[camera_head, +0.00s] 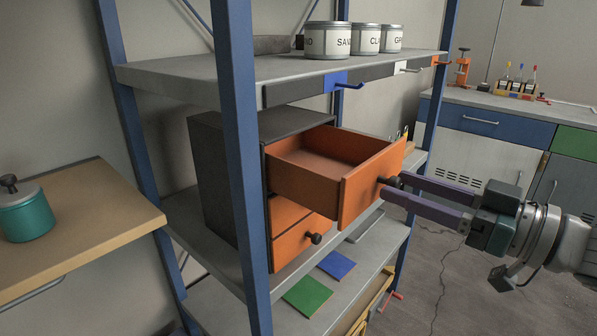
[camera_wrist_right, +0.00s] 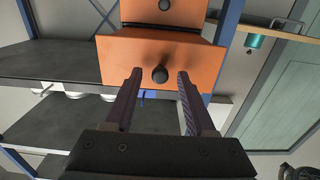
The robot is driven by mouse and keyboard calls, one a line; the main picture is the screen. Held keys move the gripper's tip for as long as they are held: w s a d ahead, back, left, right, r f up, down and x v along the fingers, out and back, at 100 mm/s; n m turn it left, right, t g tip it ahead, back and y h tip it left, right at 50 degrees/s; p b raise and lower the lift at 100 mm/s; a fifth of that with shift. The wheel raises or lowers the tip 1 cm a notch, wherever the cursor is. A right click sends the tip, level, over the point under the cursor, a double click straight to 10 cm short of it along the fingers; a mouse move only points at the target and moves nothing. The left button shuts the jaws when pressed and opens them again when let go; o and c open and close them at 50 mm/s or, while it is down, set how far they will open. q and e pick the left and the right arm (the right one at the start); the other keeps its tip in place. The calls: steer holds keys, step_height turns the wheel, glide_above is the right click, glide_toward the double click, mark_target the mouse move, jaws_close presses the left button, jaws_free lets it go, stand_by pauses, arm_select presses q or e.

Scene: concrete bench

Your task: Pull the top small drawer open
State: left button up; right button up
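The top small drawer (camera_head: 360,187) is orange, pulled well out of the dark cabinet (camera_head: 222,180), and looks empty inside. Its dark round knob (camera_head: 391,182) is on the front panel; the wrist view shows the front (camera_wrist_right: 120,60) and knob (camera_wrist_right: 160,75) close up. My right gripper (camera_head: 396,187) reaches in from the right with purple fingers at the knob. In the wrist view the fingers (camera_wrist_right: 159,88) stand wide apart with the knob between them and a gap on each side. My left gripper is in neither view.
A lower orange drawer (camera_head: 300,238) is shut below. The cabinet stands on a blue-posted shelf unit (camera_head: 240,150); a post rises in front of it. Labelled cans (camera_head: 327,40) stand on the upper shelf. A teal pot (camera_head: 25,212) sits on a wooden table at left. Floor at right is clear.

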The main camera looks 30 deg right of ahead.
steer(key=shift+s, duration=0.1)
steer(key=v, duration=0.9)
steer(key=shift+s+d+p, duration=0.2)
steer(key=shift+s+p, duration=0.1)
steer(key=shift+s, duration=0.05)
